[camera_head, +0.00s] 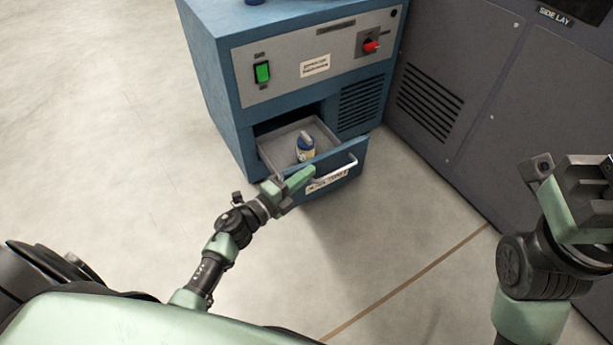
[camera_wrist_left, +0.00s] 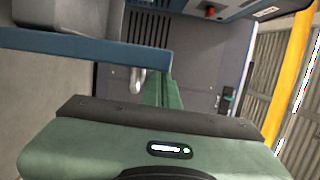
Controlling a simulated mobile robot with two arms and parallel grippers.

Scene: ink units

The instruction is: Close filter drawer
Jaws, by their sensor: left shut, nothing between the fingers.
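The filter drawer (camera_head: 338,170) is pulled out of the lower left of a blue cabinet (camera_head: 222,95). It has a blue front, a silver bar handle (camera_head: 336,171) and a label. A blue-and-white bottle (camera_head: 305,149) stands inside the drawer. My left gripper (camera_head: 300,180) is shut and empty at the left part of the drawer front, close to the handle's left end. I cannot tell whether it touches the front. In the left wrist view, the drawer's blue edge (camera_wrist_left: 80,46) and the handle (camera_wrist_left: 137,80) show beyond the green gripper. My right gripper (camera_head: 585,175) is off to the right, away from the drawer.
The cabinet has a green switch (camera_head: 262,72), a red knob (camera_head: 371,46) and a vent (camera_head: 360,103) above and beside the drawer. A dark grey cabinet (camera_head: 450,95) stands to the right. The floor in front is clear, with a brown line (camera_head: 410,280) across it.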

